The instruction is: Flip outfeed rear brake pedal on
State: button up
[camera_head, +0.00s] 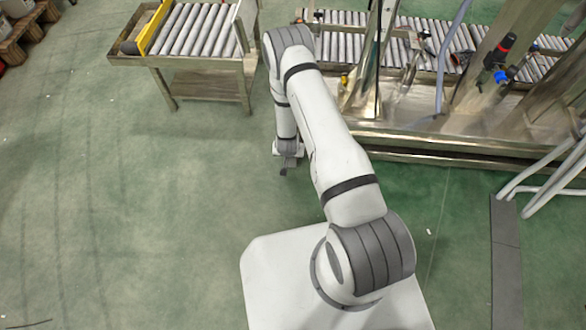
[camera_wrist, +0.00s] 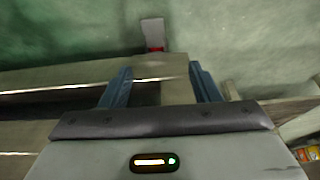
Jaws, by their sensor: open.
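A small grey pedal-like plate (camera_wrist: 152,30) with a red part (camera_wrist: 155,48) at its base shows at the top middle of the wrist view, over the green floor. It looks like the brake pedal, but I cannot tell for sure. My gripper (camera_wrist: 161,80) is open, with its two bluish fingers apart and a metal frame beam between and beyond them. The plate lies past the fingertips, roughly in line with the gap, and nothing is held. In the head view my gripper (camera_head: 289,163) hangs low, left of the machine frame. The pedal cannot be made out clearly there.
A roller table (camera_head: 196,30) with a yellow side guard stands at the upper left. A longer roller conveyor (camera_head: 440,40) with a metal frame (camera_head: 430,143) lies at the upper right. Pale pipes (camera_head: 545,180) are at the right. Green floor (camera_head: 140,210) is clear at the left.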

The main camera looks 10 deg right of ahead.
send_near(292, 165)
jog(key=b+x, duration=0.3)
jog(key=x, duration=0.3)
jog(key=shift+w+f, duration=0.1)
jog(key=shift+f, duration=0.2)
jog(key=shift+w+d+f, duration=0.1)
jog(key=shift+w+f, duration=0.15)
jog(key=shift+f, duration=0.2)
